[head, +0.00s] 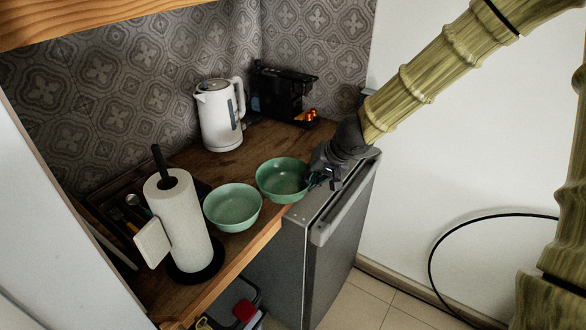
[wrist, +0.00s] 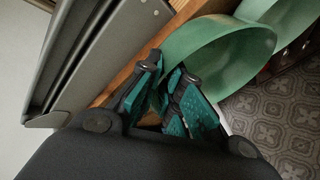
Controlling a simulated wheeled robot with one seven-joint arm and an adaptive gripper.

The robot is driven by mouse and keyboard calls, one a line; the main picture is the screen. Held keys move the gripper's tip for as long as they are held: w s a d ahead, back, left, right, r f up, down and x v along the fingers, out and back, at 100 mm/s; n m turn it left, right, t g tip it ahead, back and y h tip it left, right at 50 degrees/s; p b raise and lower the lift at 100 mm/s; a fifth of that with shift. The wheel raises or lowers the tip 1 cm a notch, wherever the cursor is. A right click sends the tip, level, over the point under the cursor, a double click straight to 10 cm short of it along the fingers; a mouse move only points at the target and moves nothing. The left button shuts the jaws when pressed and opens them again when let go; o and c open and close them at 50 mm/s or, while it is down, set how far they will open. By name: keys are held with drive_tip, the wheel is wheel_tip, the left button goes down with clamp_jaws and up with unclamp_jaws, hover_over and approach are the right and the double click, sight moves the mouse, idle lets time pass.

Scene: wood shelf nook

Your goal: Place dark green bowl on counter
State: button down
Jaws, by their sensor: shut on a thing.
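The dark green bowl (head: 281,178) is upright at the counter's front right, near the small fridge. My gripper (head: 314,180) reaches it from the right and is shut on its near right rim. In the wrist view, the teal-padded fingers of my gripper (wrist: 172,82) close on the rim of the dark green bowl (wrist: 222,58). The wooden counter (head: 233,253) lies beneath the bowl. I cannot tell whether the bowl's base touches the counter or hangs just above it. The bowl looks empty.
A lighter green bowl (head: 232,207) stands close on the left. A paper towel roll (head: 180,222) on a stand is further left. A white kettle (head: 219,115) and a black coffee machine (head: 284,93) stand behind. A grey fridge (head: 318,245) adjoins the counter's right end.

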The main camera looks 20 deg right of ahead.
sight(296, 161)
drive_tip(key=w+p, duration=0.1)
drive_tip(key=w, duration=0.2)
drive_tip(key=w+p, duration=0.2)
drive_tip(key=w, duration=0.1)
drive_tip(key=w+p, duration=0.2)
drive_tip(key=w, duration=0.1)
drive_tip(key=shift+w+a+f, duration=0.3)
drive_tip(key=shift+a+f, duration=0.05)
drive_tip(key=shift+a, duration=0.05)
drive_tip(key=shift+f+b, duration=0.75)
drive_tip(key=shift+f, duration=1.05)
drive_tip(key=shift+f, duration=0.1)
drive_tip(key=c, duration=1.6)
unclamp_jaws()
drive_tip(key=shift+o, duration=0.2)
drive_tip(key=shift+s+r, duration=0.1)
drive_tip(key=shift+r, duration=0.35)
drive_tip(key=p+v, duration=0.4)
drive_tip(key=v, duration=0.7)
drive_tip(key=shift+s+d, duration=0.1)
drive_tip(key=shift+s, duration=0.05)
